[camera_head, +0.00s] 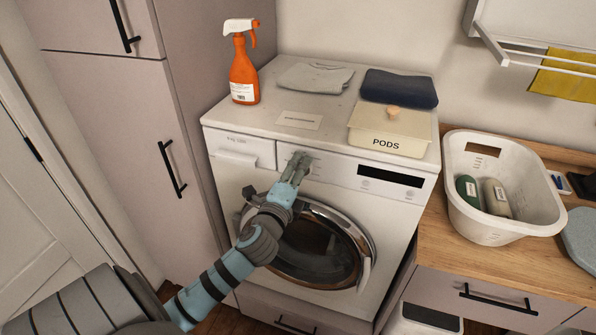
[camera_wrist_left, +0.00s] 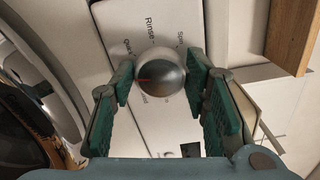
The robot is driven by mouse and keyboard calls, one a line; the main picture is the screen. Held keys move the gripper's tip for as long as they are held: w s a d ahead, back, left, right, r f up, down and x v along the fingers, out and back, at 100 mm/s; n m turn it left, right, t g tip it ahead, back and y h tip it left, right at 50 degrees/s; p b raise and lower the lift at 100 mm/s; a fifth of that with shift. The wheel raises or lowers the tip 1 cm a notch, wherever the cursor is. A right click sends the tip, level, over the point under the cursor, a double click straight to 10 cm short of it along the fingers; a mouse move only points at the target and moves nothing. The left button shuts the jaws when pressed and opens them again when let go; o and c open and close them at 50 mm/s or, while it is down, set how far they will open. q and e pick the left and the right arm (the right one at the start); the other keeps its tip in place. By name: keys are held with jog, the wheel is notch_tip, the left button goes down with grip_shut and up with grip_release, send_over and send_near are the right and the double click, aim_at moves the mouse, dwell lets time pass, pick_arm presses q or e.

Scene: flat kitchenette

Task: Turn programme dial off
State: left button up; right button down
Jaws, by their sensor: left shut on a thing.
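The programme dial (camera_wrist_left: 161,72) is a round silver knob on the washing machine's white front panel. In the left wrist view it sits between the two green-padded fingers of my left gripper (camera_wrist_left: 160,82), which is shut on it. A red mark on the dial points to the left in that view. Printed words such as "Rinse" show around it; some are partly hidden by the fingers. In the head view my left gripper (camera_head: 298,162) reaches the panel of the washing machine (camera_head: 232,185) and mostly hides the dial. My right gripper is not in view.
An orange spray bottle (camera_head: 243,70), folded cloths (camera_head: 400,88) and a PODS box (camera_head: 390,130) stand on the machine. Its round door (camera_head: 318,245) is shut below my arm. A white basket (camera_head: 500,225) with bottles stands on the wooden counter (camera_head: 450,250) at right.

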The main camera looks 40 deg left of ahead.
pick_arm(q)
jog(key=shift+w+d+f+m+b, duration=0.15)
jog(key=shift+m+b, duration=1.15)
jog(key=shift+m, duration=4.35)
jog(key=shift+s+d+m+b, duration=0.15)
jog(key=shift+m+b, duration=1.2)
jog(key=shift+m, duration=4.25)
jog(key=shift+w+d+f+m+b, duration=0.15)
jog(key=shift+m+b, duration=1.15)
jog(key=shift+m, duration=4.35)
jog(key=shift+r, duration=0.15)
jog(key=o, duration=1.1)
